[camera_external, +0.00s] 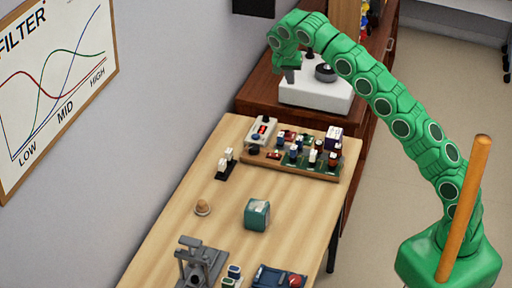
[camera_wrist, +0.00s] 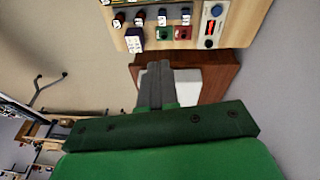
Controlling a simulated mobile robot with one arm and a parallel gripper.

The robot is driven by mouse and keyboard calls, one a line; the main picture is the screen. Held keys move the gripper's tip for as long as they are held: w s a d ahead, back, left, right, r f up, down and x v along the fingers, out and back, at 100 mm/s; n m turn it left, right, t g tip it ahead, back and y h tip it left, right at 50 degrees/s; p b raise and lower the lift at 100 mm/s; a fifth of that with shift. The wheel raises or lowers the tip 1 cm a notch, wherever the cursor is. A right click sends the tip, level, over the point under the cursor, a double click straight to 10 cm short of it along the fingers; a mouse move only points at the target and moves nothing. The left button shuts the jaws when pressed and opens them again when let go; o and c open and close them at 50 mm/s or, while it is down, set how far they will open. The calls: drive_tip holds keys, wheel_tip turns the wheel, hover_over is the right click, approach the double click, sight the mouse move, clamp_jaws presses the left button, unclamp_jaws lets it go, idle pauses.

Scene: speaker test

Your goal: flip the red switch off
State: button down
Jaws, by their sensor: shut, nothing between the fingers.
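A red switch (camera_external: 263,129) is on a pale box (camera_external: 254,140) at the back left of the board on the table. The switch (camera_wrist: 210,29) also shows on the box at the top right of the wrist view. It is too small to tell which way it is set. My gripper (camera_external: 290,76) is shut and empty, up over the white device on the brown cabinet, apart from and beyond the switch. Its grey fingers (camera_wrist: 159,72) show closed together in the wrist view.
The white device (camera_external: 316,94) with a dark knob stands on the brown cabinet (camera_external: 262,88). A board (camera_external: 320,174) carries several small parts beside the switch box.

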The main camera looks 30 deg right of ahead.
drive_tip(key=w+a+f+m, duration=0.1)
drive_tip(key=w+a+f, duration=0.1)
drive_tip(key=a, duration=0.4)
drive_tip(key=shift+f+t, duration=0.3)
drive_tip(key=shift+f, duration=0.45)
drive_tip(key=shift+w+d+f, duration=0.1)
drive_tip(key=shift+w, duration=0.15)
drive_tip(key=shift+f, duration=0.1)
wheel_tip(320, 180, down, 15)
drive_tip(key=shift+s, duration=0.2)
idle(0.4)
